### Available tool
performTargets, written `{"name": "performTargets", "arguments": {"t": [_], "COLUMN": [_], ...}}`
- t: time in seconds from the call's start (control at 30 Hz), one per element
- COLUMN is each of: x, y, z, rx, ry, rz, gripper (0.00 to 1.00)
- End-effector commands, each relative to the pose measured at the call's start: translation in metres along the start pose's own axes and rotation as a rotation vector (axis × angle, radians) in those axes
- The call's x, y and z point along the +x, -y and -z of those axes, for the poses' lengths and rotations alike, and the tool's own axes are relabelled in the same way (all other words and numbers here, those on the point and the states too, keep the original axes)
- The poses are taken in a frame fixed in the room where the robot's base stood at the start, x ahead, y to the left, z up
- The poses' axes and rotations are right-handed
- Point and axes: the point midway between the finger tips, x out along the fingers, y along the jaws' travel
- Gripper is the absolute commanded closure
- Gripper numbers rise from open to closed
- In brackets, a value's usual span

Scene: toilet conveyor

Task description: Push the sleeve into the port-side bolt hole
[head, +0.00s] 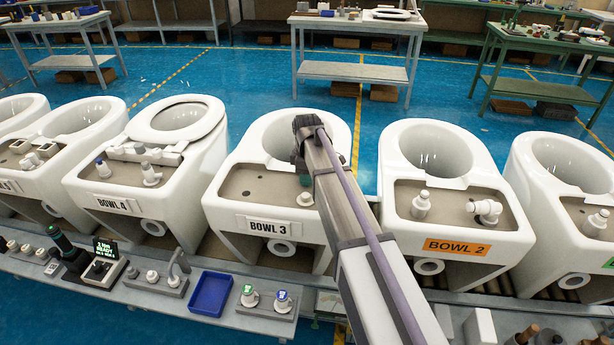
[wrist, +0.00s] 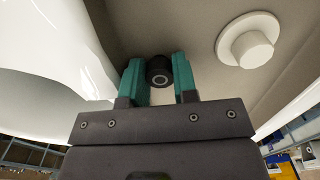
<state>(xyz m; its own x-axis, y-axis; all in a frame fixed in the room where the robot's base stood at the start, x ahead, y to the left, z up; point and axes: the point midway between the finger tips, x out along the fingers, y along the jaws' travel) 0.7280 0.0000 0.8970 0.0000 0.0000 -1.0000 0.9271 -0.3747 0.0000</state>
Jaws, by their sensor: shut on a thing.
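In the wrist view my gripper (wrist: 160,80) has its two teal fingers closed on a dark round sleeve (wrist: 158,70), whose ringed end faces the camera. In the head view my gripper (head: 304,180) is over the right part of the tan deck of the bowl labelled BOWL 3 (head: 225,215); the sleeve cannot be made out there. A small dark hole (head: 246,193) shows on the left part of that deck. No hole is visible under the sleeve, and I cannot tell whether it touches the deck.
A white round fitting (wrist: 247,42) stands on the deck close to my gripper; it also shows in the head view (head: 306,199). BOWL 4 (head: 90,190) and BOWL 2 (head: 470,225) flank this bowl. A blue tray (head: 210,293) is on the front bench.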

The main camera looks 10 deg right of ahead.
Motion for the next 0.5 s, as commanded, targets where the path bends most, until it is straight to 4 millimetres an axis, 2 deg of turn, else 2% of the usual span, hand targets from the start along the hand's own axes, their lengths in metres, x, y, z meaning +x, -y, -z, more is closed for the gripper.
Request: {"name": "performTargets", "arguments": {"t": [0.17, 0.2, 0.5], "x": [0.0059, 0.0042, 0.0039], "y": [0.0, 0.0, -0.0009], "z": [0.0, 0.0, 0.0001], "rx": [0.0, 0.0, 0.0], "ry": [0.0, 0.0, 0.0], "rz": [0.0, 0.0, -0.002], "gripper": [0.94, 0.69, 0.43]}}
